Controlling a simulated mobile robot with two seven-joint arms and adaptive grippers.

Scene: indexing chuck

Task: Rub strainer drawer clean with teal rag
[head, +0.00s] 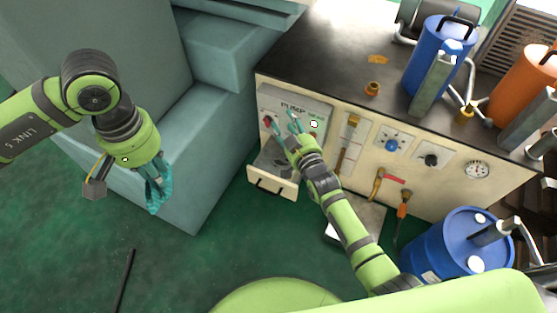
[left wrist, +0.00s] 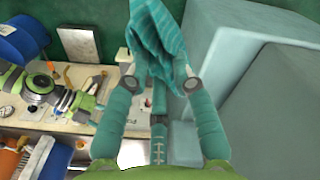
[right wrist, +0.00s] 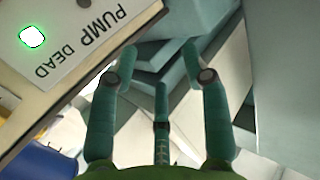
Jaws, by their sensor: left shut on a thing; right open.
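The teal rag (head: 153,200) hangs from my left gripper (head: 160,172), which is shut on it in front of the grey-green machine body. The rag also shows bunched between the left fingers in the left wrist view (left wrist: 158,38). The strainer drawer (head: 272,186) is pulled out, low on the left of the cream bench front, with a dark handle on its face. Its inside looks grey and dark; dirt on it is hard to make out. My right gripper (head: 292,124) is open and empty, just above the drawer in front of the pump panel; it shows in the right wrist view (right wrist: 162,60).
The grey pump panel (head: 318,108) is above the drawer; its label reads "PUMP DEAD" in the right wrist view. Brushes (head: 349,135), knobs and a gauge line the bench front. A blue drum (head: 465,250) stands at right. The green floor (head: 190,265) is mostly clear.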

